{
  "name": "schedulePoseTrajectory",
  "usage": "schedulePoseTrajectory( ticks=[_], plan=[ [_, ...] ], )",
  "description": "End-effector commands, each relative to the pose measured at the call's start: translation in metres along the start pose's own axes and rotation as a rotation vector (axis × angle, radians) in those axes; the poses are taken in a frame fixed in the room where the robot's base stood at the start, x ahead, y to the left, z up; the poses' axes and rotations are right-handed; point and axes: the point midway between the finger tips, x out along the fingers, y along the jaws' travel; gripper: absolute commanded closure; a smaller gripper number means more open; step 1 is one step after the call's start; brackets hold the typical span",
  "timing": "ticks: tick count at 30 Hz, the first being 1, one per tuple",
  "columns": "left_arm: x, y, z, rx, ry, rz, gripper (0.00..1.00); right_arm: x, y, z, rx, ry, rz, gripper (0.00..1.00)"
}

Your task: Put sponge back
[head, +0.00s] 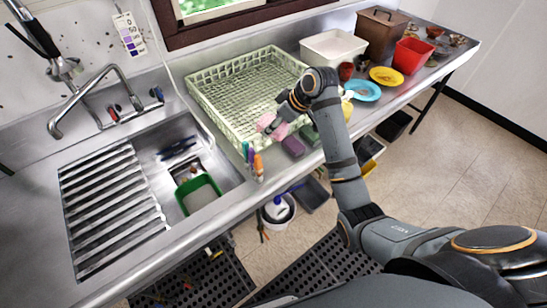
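My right gripper (274,124) reaches over the counter from the right, at the front edge of the pale green dish rack. It appears shut on a pink sponge (264,121), which shows on both sides of a dark finger. A purple sponge (293,146) and a dark green sponge (309,135) lie on the counter just right of and below the gripper. I cannot tell whether the pink sponge touches the counter or the rack. My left gripper is not in view.
The empty dish rack (232,71) stands behind the gripper. Upright coloured bottles or brushes (257,166) stand close by on the left. The sink (166,150) holds a green tub (199,193). A white bin (333,45), red container (411,54) and plates (386,76) stand to the right.

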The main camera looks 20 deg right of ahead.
Motion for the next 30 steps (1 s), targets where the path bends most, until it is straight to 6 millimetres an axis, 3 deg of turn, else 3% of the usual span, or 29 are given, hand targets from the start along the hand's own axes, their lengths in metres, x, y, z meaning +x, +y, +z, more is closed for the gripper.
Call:
schedulePoseTrajectory(
  ticks=[6, 10, 19, 25, 30],
  plan=[
    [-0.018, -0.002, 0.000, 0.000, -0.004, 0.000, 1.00, 0.056, -0.002, 0.037, 0.006, -0.007, -0.005, 0.70],
    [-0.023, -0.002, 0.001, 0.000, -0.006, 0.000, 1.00, 0.081, -0.001, 0.053, 0.004, -0.004, -0.002, 0.70],
    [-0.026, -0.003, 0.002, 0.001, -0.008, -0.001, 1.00, 0.100, -0.001, 0.065, 0.003, -0.003, -0.001, 0.70],
    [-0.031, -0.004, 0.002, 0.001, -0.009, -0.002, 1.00, 0.125, -0.001, 0.080, 0.004, -0.002, -0.001, 0.70],
    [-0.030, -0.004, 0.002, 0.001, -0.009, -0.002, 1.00, 0.128, -0.001, 0.082, 0.003, -0.001, 0.000, 0.70]
  ],
)
